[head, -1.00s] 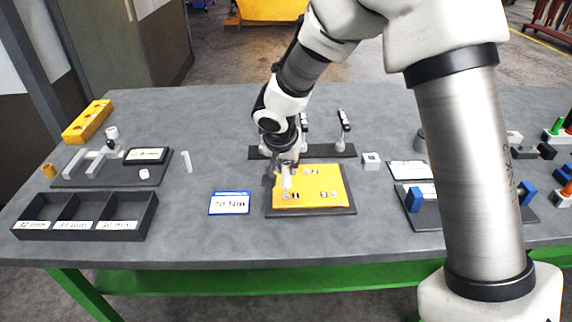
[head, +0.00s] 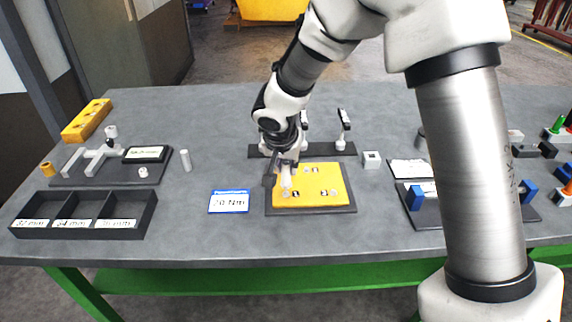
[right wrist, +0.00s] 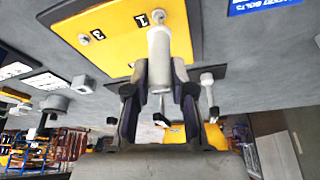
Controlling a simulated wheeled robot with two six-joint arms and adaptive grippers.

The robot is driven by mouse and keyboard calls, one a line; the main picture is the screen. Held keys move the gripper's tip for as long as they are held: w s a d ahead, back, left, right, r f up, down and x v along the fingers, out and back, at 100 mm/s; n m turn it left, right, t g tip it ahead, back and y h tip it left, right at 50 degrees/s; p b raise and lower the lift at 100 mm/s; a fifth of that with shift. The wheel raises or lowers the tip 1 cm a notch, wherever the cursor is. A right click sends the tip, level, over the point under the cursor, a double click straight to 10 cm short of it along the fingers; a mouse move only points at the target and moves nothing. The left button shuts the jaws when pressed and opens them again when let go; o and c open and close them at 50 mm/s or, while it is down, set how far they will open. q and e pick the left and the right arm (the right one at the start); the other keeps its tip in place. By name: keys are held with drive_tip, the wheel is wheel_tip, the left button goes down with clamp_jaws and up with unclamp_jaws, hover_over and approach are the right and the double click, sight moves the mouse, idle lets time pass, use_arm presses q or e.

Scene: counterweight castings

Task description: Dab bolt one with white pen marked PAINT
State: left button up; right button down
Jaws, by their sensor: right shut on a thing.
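The pen's far end points at a small bolt (right wrist: 158,16) beside the label 1 (right wrist: 141,20). I cannot tell whether the tip touches the bolt. A label 3 (right wrist: 97,34) and another bolt (right wrist: 84,39) lie to the left there. My left gripper is not in view.
The casting lies on a dark base (head: 312,210). A blue-edged card (head: 229,202) lies left of it. A dark rack (head: 330,150) with upright tools stands behind. A three-part tray (head: 134,232) sits at the left. Bare table lies between tray and card.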

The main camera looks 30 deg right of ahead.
drive_tip(key=shift+s+f+b, duration=0.1)
drive_tip(key=shift+f+b, duration=0.05)
drive_tip(key=shift+b, duration=0.15)
idle(1.3)
drive_tip(key=shift+r+p, duration=0.5)
drive_tip(key=shift+r, duration=0.3)
drive_tip(key=shift+r+p, duration=1.25)
drive_tip(key=shift+r, duration=1.1)
